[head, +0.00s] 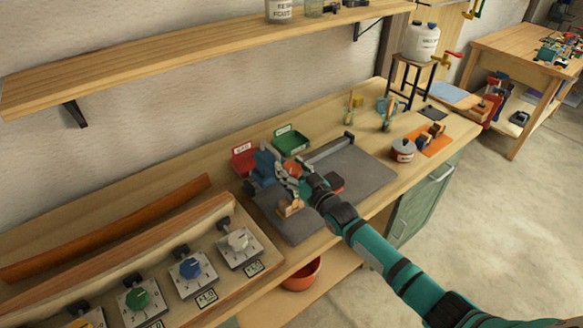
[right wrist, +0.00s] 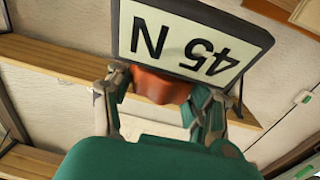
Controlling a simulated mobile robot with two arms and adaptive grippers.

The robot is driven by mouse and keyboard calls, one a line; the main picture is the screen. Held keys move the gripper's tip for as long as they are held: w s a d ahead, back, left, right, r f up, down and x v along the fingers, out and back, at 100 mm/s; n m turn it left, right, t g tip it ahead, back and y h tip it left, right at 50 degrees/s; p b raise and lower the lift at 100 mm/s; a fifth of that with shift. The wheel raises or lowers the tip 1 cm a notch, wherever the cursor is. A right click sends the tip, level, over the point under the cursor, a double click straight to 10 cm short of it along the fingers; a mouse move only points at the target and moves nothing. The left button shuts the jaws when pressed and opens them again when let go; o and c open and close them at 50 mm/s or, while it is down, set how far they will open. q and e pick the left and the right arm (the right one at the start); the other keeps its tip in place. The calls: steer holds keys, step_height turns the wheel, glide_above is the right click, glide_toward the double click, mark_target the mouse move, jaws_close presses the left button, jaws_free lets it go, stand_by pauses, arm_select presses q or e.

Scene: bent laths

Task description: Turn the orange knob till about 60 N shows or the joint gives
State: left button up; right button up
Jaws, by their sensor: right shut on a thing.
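The orange knob (right wrist: 160,86) sits between the two fingers of my right gripper (right wrist: 158,92) in the right wrist view, touched on both sides. A display (right wrist: 190,45) next to it reads 45 N, upside down in that view. In the head view my right gripper (head: 294,186) is at the blue device (head: 266,164) on the grey mat (head: 345,183), and the knob (head: 292,169) shows only in part. A small wooden piece (head: 290,209) is below the gripper; the joint itself is too small to make out. My left gripper is not in view.
A red bin (head: 243,161) and a green bin (head: 291,142) stand behind the device. A panel of dials (head: 192,268) is at the front left. A white and red pot (head: 402,150) stands right of the mat. A wall shelf (head: 180,62) hangs above.

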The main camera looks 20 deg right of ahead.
steer(key=shift+a+r+m+t+h+p, duration=0.1)
steer(key=shift+r+m+t+h+p, duration=0.2)
steer(key=shift+m+h+p, duration=0.55)
steer(key=shift+w+m+h+p, duration=0.1)
steer(key=shift+m+h+p, duration=0.25)
steer(key=shift+h, duration=0.6)
steer(key=shift+f+m+h, duration=0.2)
steer(key=shift+m+h, duration=0.5)
steer(key=shift+h, duration=0.4)
steer(key=o, duration=1.1)
steer(key=shift+o, duration=0.2)
steer(key=shift+f, duration=0.1)
